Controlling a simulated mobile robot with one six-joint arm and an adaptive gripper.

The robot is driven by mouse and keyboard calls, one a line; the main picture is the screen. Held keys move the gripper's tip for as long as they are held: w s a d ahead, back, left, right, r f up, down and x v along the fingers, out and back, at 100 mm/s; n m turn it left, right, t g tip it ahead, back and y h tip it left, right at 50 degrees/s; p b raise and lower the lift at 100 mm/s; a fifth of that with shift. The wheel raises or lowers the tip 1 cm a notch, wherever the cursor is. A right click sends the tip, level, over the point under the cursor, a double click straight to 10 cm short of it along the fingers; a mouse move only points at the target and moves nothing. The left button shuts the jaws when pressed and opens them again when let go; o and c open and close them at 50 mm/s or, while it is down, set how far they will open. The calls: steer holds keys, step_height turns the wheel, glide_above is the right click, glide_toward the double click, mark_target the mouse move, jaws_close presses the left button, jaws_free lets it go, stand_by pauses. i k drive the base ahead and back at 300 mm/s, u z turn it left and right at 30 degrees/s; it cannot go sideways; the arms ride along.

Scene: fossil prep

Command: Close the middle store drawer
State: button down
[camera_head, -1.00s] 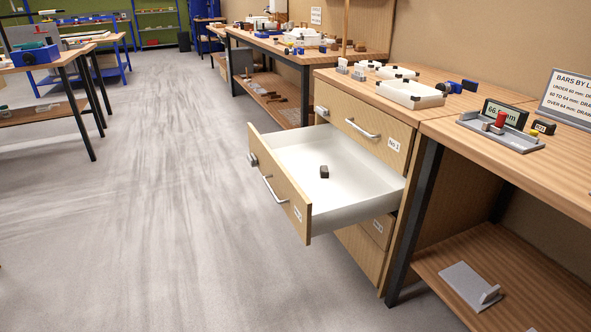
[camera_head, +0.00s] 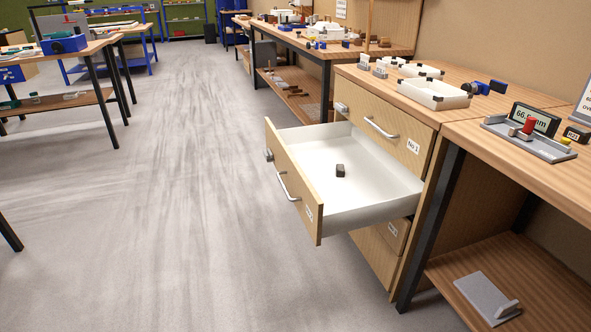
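The middle store drawer (camera_head: 293,187) is pulled well out of the wooden drawer cabinet (camera_head: 377,257). Its wooden front carries a silver bar handle (camera_head: 287,186), and its inside is white. A small dark block (camera_head: 340,170) lies on the drawer floor. The top drawer (camera_head: 386,128), labelled No 1, is shut above it. A lower drawer front shows partly below the open drawer. My gripper is not in view.
White trays (camera_head: 435,95) stand on the cabinet top. A workbench with a gauge display (camera_head: 535,119) adjoins it at the right. Another bench (camera_head: 330,55) stands behind. The grey floor (camera_head: 170,220) left of the drawer is clear, with work tables (camera_head: 60,100) at the far left.

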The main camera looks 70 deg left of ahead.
mark_target(375, 188)
steer(key=z, duration=0.1)
steer(key=k, duration=1.45)
steer(key=u, duration=1.35)
steer(key=i, duration=0.95)
steer(key=z, duration=0.1)
